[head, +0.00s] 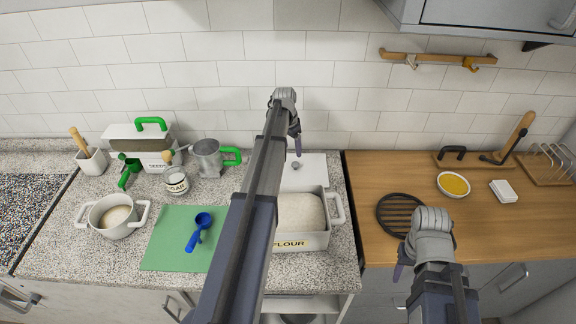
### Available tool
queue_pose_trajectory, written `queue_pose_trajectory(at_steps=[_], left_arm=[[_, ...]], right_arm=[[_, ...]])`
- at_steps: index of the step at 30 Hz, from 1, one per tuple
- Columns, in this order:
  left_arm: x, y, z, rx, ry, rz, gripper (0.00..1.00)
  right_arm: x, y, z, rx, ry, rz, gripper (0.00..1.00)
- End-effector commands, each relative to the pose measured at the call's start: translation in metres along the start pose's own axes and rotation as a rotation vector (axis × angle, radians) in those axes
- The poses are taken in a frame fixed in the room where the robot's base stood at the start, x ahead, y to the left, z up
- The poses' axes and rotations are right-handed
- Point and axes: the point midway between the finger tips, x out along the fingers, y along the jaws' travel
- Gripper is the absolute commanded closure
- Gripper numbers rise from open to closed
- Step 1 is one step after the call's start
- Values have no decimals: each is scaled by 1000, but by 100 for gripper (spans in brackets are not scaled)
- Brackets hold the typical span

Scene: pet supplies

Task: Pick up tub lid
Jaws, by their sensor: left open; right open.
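A flat white lid (314,171) with a small grey knob lies behind the open white flour tub (317,241), which is labelled FLOUR and filled with pale flour. My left gripper (297,150) is open and points down, just above the knob in this view. I cannot tell whether it touches the knob. My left arm hides part of the lid and the tub's left side. My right gripper (399,272) is open and empty, near the front edge of the wooden counter.
A SEEDS box (157,161) with a green handle, a metal cup (207,160), a sugar jar (175,181), a white pot (116,218) and a green mat (165,245) with a blue scoop (200,228) stand left.

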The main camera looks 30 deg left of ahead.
Motion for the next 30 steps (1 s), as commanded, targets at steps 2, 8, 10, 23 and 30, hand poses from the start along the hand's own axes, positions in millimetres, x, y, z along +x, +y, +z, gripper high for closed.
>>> queue_pose_trajectory(at_steps=[2, 8, 10, 23, 30], left_arm=[[1, 0, 0, 0, 0, 0, 26], [14, 0, 0, 0, 0, 0, 26], [21, 0, 1, 0, 0, 0, 26], [37, 3, 1, -1, 0, 0, 26], [67, 9, 2, -1, 0, 0, 26]], right_arm=[[1, 0, 0, 0, 0, 0, 50], [14, -1, -1, 1, 0, 0, 50], [21, -2, -1, 1, 0, 0, 50], [36, -4, -2, 1, 0, 0, 50], [66, -6, -4, 2, 0, 0, 50]])
